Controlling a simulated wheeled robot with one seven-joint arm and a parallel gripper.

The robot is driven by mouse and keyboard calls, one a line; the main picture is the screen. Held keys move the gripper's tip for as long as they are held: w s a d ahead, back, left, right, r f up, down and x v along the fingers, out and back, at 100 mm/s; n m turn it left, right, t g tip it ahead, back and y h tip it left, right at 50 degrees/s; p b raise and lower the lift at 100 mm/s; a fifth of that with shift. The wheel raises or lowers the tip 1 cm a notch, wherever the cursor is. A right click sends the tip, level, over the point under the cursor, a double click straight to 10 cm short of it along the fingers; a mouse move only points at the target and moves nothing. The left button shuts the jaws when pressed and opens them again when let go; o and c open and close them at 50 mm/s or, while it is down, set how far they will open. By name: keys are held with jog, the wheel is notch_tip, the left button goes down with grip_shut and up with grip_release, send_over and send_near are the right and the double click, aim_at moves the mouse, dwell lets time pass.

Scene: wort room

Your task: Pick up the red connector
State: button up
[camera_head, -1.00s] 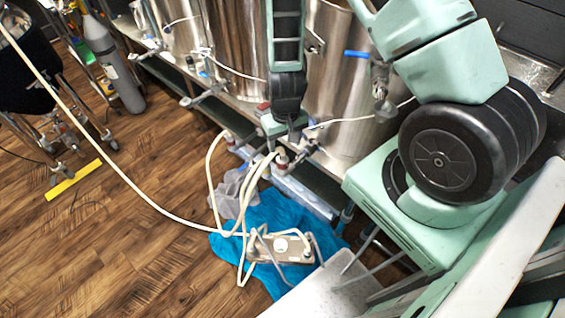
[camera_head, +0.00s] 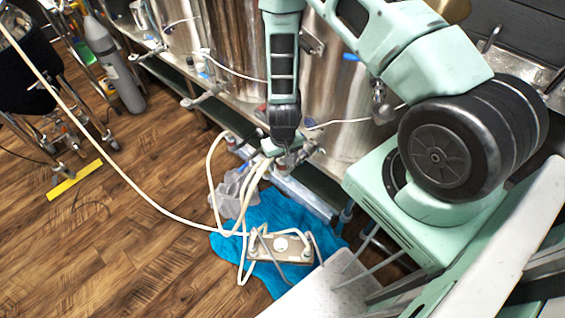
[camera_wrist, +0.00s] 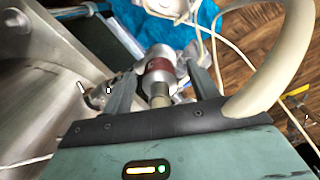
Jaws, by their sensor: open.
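The red connector (camera_wrist: 161,74) is a short silver cylinder with a dark red band, seen in the wrist view between the two fingers of my gripper (camera_wrist: 162,66). The fingers are open, one on each side of it, with a visible gap on both sides. In the head view, my gripper (camera_head: 284,148) is down at the fittings in front of the steel tank, and it largely hides the connector there. Whether any finger touches the connector cannot be told.
A thick cream hose (camera_wrist: 275,62) curves close along the right of my gripper. Steel tanks (camera_head: 335,95) stand right behind it. A pump-like unit (camera_head: 280,247) with hoses lies on a blue cloth (camera_head: 228,248) on the floor. Open wooden floor (camera_head: 120,240) lies to the left.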

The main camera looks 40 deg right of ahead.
jog(key=c, duration=1.1)
jog(key=shift+r, duration=0.15)
jog(key=shift+c, duration=0.2)
notch_tip(320, 180, up, 10)
jog(key=shift+f+b, duration=0.1)
jog(key=shift+b, duration=0.2)
jog(key=shift+r+p, duration=1.95)
jog(key=shift+r, duration=0.3)
